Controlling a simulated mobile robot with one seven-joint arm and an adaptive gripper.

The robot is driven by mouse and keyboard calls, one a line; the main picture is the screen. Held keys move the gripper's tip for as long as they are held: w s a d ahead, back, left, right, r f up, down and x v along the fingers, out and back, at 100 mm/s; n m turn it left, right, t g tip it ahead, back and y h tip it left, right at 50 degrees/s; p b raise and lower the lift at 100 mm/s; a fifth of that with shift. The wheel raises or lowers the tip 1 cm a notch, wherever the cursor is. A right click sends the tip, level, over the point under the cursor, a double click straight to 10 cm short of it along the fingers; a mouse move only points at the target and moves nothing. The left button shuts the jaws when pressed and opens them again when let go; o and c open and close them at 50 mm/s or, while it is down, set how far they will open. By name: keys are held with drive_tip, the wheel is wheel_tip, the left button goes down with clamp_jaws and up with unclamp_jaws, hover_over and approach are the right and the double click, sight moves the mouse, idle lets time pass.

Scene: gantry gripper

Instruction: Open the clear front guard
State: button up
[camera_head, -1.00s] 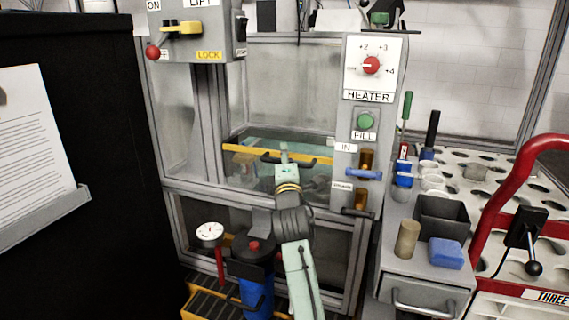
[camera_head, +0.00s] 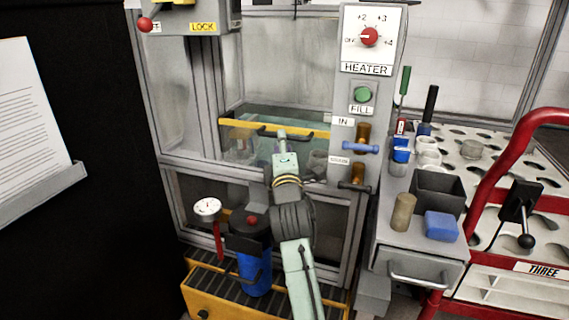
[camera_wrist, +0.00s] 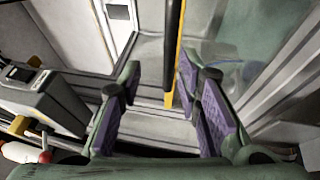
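The clear front guard (camera_head: 275,75) stands in the grey gantry frame, with a yellow bar (camera_head: 236,123) along its lower edge. A black handle (camera_head: 316,135) is fixed along this bar, which looks level and down across the opening. The black handle (camera_wrist: 174,35) and the yellow bar (camera_wrist: 169,98) show between and beyond the fingertips; contact cannot be told.
The heater panel (camera_head: 369,70) stands right of the guard, with two small valves below. A gauge (camera_head: 207,207) and blue canister (camera_head: 255,272) stand low in front. A red-railed cart (camera_head: 490,190) is at right.

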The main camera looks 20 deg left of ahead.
drive_tip(key=v, duration=0.6)
drive_tip(key=shift+s+b, duration=0.35)
drive_tip(key=shift+b, duration=0.1)
drive_tip(key=shift+d, duration=0.1)
